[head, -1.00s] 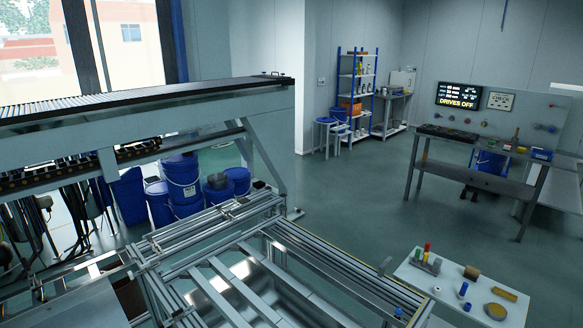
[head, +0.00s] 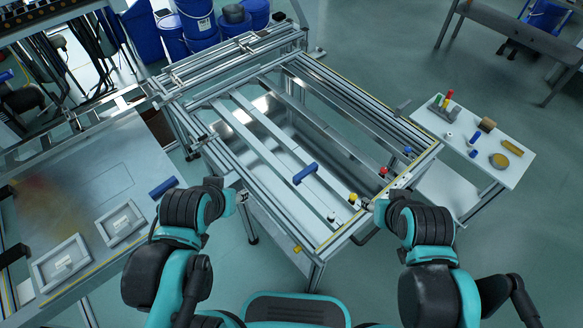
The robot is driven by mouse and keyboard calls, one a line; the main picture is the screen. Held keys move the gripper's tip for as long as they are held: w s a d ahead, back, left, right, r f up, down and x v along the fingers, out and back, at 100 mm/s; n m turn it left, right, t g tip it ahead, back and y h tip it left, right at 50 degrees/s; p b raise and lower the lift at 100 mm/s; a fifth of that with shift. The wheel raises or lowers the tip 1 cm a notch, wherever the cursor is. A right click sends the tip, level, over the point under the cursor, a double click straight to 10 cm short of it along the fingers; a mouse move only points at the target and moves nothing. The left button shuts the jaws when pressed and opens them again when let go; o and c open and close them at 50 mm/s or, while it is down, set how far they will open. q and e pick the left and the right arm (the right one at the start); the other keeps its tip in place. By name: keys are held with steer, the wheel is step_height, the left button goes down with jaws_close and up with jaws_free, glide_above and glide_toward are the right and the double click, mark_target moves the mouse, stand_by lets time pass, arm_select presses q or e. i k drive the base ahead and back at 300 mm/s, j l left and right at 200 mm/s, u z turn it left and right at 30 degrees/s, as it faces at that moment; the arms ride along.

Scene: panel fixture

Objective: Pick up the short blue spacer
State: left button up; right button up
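Several blue pieces could be the spacer, and I cannot tell which is the short one. A blue bar (head: 305,172) lies across a rail of the panel frame (head: 345,92). Another blue bar (head: 163,187) lies on the left bench. A small blue cylinder (head: 475,138) and a low blue piece (head: 473,153) are on the white side table. My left gripper (head: 240,197) is at the frame's near left edge, apart from the blue bars. My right gripper (head: 374,204) is by the frame's near right corner. Both are small and partly hidden by my arms; their fingers are unclear.
The white side table (head: 510,178) also holds yellow, brown and grey pieces. Red, yellow and blue knobs sit on the frame's right and near edges. The left bench (head: 95,195) carries two grey trays (head: 120,222). Blue barrels (head: 195,15) stand behind. Floor is open at right.

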mark_target(170, 181)
steer(key=k+u, duration=0.1)
steer(key=u, duration=0.3)
steer(key=k+l+u, duration=0.1)
steer(key=u, duration=0.3)
steer(key=k+u, duration=0.1)
steer(key=u, duration=0.25)
steer(key=l+u, duration=0.15)
steer(key=u, duration=0.2)
